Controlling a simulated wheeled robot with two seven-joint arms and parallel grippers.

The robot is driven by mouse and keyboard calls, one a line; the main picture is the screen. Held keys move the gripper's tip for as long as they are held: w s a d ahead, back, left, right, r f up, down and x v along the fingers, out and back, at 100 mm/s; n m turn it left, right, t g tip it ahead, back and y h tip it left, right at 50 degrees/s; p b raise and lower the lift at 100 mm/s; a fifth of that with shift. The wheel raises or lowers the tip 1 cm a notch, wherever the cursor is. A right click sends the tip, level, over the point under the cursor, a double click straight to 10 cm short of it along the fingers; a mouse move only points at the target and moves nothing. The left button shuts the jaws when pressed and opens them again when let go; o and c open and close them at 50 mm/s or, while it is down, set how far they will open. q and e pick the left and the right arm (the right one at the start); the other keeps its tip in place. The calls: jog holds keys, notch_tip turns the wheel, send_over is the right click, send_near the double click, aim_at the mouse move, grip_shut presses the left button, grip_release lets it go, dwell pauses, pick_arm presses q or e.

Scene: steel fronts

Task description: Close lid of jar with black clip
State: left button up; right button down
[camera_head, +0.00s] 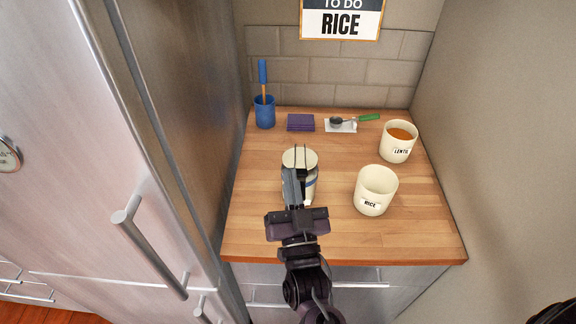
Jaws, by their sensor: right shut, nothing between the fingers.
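A cream jar (311,180) stands on the wooden counter near the middle, partly hidden behind my right gripper. Its round top (311,157) looks covered by a cream lid, but I cannot make out how it sits. A bit of blue shows on its right side. I cannot make out a black clip. My right gripper (300,148) is shut and empty, its thin fingers reaching up across the jar's front and top in this view. I cannot tell whether they touch it. My left gripper is not in view.
A white RICE canister (376,184) and a LENTIL canister (398,147) with orange contents stand at right, open. A steel fridge (100,130) borders the left; the wooden counter (420,230) is clear front right.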

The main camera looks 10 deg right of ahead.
aim_at(300, 173)
jog(key=s+f+g+h, duration=0.3)
jog(key=s, duration=0.1)
jog(key=shift+h, duration=0.4)
jog(key=x, duration=0.3)
jog(key=b+x, duration=0.1)
jog(key=x, duration=0.6)
jog(key=shift+w+d, duration=0.2)
jog(key=shift+d, duration=0.15)
jog(key=f+b, duration=0.2)
jog(key=f, duration=0.1)
jog(key=shift+s+b, duration=0.25)
jog(key=shift+b, duration=0.15)
jog(key=shift+s+f+b, duration=0.15)
jog(key=shift+f+b, duration=0.2)
jog(key=shift+b, duration=0.15)
